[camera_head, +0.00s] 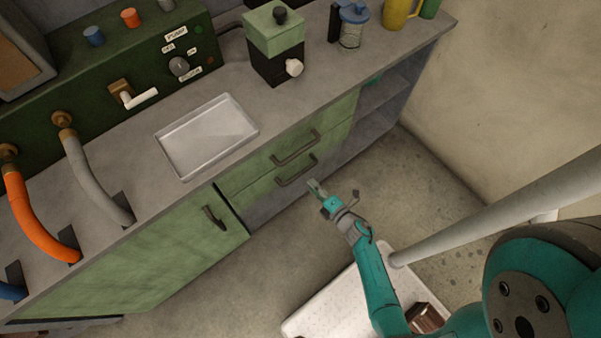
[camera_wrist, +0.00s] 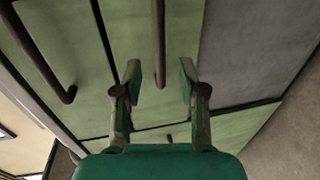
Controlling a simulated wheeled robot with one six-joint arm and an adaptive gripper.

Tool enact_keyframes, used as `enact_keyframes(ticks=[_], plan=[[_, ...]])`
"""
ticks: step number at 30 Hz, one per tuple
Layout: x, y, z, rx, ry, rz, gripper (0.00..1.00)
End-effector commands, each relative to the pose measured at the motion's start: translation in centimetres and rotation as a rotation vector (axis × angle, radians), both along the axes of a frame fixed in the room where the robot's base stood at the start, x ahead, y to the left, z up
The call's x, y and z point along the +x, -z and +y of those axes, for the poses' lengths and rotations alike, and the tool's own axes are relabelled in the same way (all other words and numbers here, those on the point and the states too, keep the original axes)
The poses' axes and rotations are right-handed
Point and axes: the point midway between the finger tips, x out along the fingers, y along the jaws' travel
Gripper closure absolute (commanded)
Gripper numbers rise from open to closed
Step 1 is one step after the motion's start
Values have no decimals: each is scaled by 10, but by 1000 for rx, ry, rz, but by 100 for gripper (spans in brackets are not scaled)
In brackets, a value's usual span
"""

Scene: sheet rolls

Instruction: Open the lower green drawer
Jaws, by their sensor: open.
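The lower green drawer (camera_head: 262,191) is in the cabinet under the counter and looks shut. Its dark bar handle (camera_head: 296,172) runs along its front, and the handle also shows in the wrist view (camera_wrist: 158,40). My gripper (camera_head: 317,188) is just in front of and below this handle. In the wrist view my gripper (camera_wrist: 160,76) is open, with one finger on each side of the handle's line. I cannot tell how far the fingertips are from the bar. Nothing is held.
The upper drawer's handle (camera_head: 295,148) is just above, and it shows at the left in the wrist view (camera_wrist: 42,52). A green cabinet door (camera_head: 170,255) is to the left. A metal tray (camera_head: 207,135) lies on the counter. Open shelves (camera_head: 385,105) are to the right.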

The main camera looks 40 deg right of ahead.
Motion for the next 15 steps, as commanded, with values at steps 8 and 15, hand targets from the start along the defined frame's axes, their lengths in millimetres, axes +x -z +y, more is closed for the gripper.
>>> enact_keyframes(ticks=[8, 15], plan=[[51, 9, 1, 1, -3, -2, 59], [76, 15, 1, 2, -2, -1, 59]])
